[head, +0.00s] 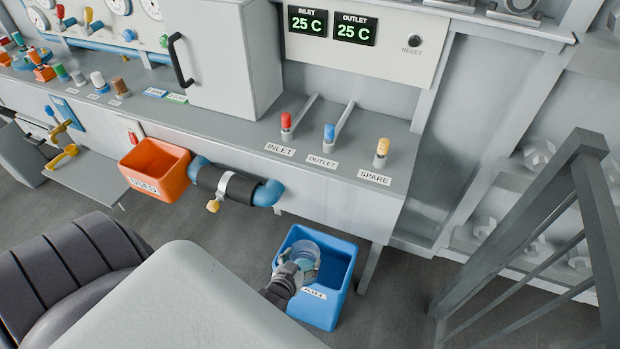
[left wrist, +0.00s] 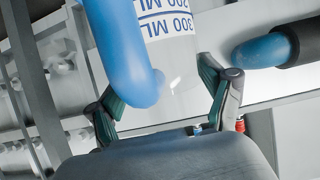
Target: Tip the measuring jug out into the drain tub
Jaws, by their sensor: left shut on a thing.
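The measuring jug (head: 304,256) is clear, with blue showing on it, and is held over the blue drain tub (head: 341,300) on the floor. The tub's white label is partly covered. My left gripper (head: 297,271) is shut on the jug at the tub's left side. In the left wrist view the jug (left wrist: 180,60) shows blue 200 ML and 300 ML marks and a thick blue handle (left wrist: 125,50), between the gripper's fingers (left wrist: 168,105). That view is upside down, and the jug looks roughly upright. I cannot tell how much it holds. My right gripper is out of view.
An orange bin (head: 155,168) and a blue pipe with a black sleeve (head: 215,183) hang on the bench front, left of the tub. A grey railing (head: 530,230) is at the right, with clear floor between.

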